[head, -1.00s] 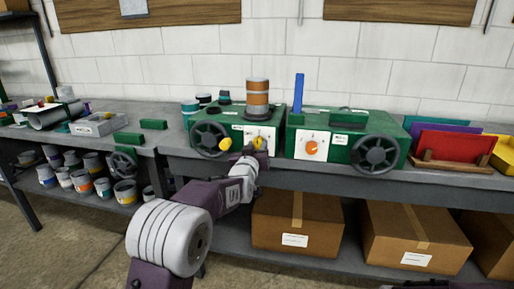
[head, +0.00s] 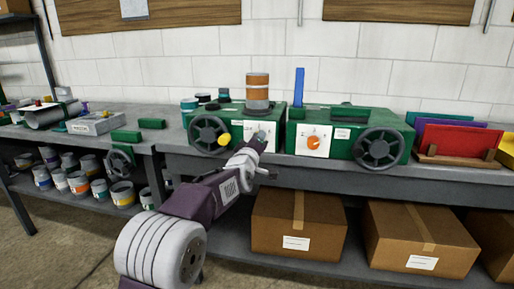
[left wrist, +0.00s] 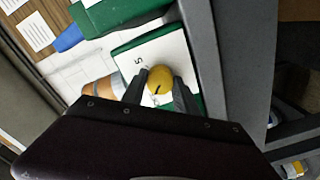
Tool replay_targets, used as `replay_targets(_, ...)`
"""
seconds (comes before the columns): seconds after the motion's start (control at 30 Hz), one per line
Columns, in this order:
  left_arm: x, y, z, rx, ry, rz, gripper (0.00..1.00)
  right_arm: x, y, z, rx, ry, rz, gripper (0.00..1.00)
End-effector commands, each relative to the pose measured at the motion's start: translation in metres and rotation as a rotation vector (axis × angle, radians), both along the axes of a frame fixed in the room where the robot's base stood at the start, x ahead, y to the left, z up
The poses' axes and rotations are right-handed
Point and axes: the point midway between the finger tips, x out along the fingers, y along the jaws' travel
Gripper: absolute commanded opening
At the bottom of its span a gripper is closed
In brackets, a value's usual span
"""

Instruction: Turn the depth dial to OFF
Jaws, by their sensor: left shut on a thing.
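The yellow dial (left wrist: 160,79) sits on a white plate (left wrist: 140,55) on the front of the left green machine (head: 284,117). A dark pointer mark shows on the dial; the plate's lettering is too small and partly covered to read. My left gripper (left wrist: 162,82) has a finger on each side of the dial and is shut on it. In the head view my left gripper (head: 262,138) is at that plate and hides the dial. A second machine (head: 345,143) on the right has an orange dial (head: 314,143). My right gripper is not in view.
A black handwheel (head: 208,135) with a yellow knob (head: 223,140) is close left of my gripper. An orange-banded can (head: 257,92) stands on the left machine. Another handwheel (head: 379,149) is on the right machine. Cardboard boxes (head: 298,223) sit on the shelf below.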

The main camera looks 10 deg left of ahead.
Motion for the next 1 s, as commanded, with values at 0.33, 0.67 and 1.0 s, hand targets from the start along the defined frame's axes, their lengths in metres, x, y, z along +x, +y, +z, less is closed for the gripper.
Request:
replay_targets(0.33, 0.0, 0.0, -0.003, -0.187, 0.01, -0.001, 0.0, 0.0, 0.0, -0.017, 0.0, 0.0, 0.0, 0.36)
replay_targets(0.67, 0.0, 0.0, -0.001, -0.247, 0.012, 0.0, 0.0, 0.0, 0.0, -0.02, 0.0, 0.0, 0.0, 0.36)
replay_targets(1.0, 0.0, 0.0, -0.001, -0.25, 0.012, 0.0, 0.0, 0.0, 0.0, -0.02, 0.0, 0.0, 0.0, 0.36)
